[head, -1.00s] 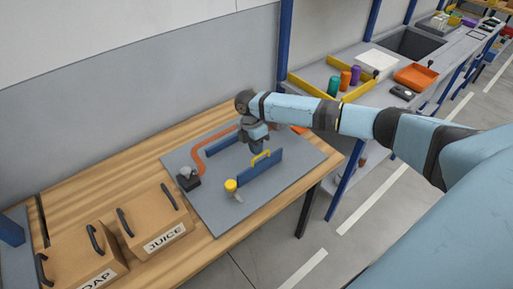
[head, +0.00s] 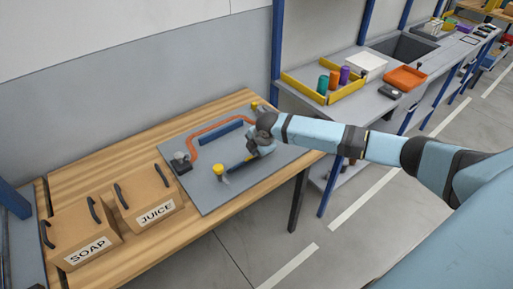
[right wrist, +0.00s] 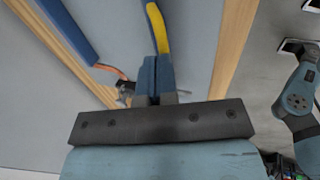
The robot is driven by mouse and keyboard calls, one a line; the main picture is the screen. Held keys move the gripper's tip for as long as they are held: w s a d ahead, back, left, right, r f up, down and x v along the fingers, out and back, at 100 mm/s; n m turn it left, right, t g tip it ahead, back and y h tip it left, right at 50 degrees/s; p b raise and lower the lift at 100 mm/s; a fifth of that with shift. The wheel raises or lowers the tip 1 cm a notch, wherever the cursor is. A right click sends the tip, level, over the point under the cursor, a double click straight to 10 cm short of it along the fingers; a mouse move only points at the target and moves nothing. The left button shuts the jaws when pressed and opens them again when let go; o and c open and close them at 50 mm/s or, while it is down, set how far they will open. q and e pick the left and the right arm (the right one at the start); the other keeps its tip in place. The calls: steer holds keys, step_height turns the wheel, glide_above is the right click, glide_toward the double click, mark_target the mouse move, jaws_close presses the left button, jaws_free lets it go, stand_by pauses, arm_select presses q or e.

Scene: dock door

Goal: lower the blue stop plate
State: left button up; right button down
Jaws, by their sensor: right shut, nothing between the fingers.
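My left gripper is not in view.
Boxes marked SOAP (head: 85,235) and JUICE (head: 147,200) stand at left on the wooden table (head: 125,157).

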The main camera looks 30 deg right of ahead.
steer(key=s+f+t+b, duration=0.1)
steer(key=s+f+t, duration=0.3)
steer(key=t, duration=0.1)
steer(key=shift+s+d+f+b, duration=0.15)
steer(key=shift+s+d+b, duration=0.05)
steer(key=shift+s+b, duration=0.15)
steer(key=shift+s+f+t, duration=0.15)
steer(key=shift+f+t, duration=0.05)
steer(key=shift+t, duration=0.3)
steer(key=shift+s+f, duration=0.3)
steer(key=shift+f, duration=0.4)
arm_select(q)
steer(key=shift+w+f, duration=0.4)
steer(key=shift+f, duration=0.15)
arm_select(e)
steer(key=shift+s+d+f, duration=0.1)
steer(key=shift+s+f, duration=0.05)
steer(key=shift+f, duration=0.3)
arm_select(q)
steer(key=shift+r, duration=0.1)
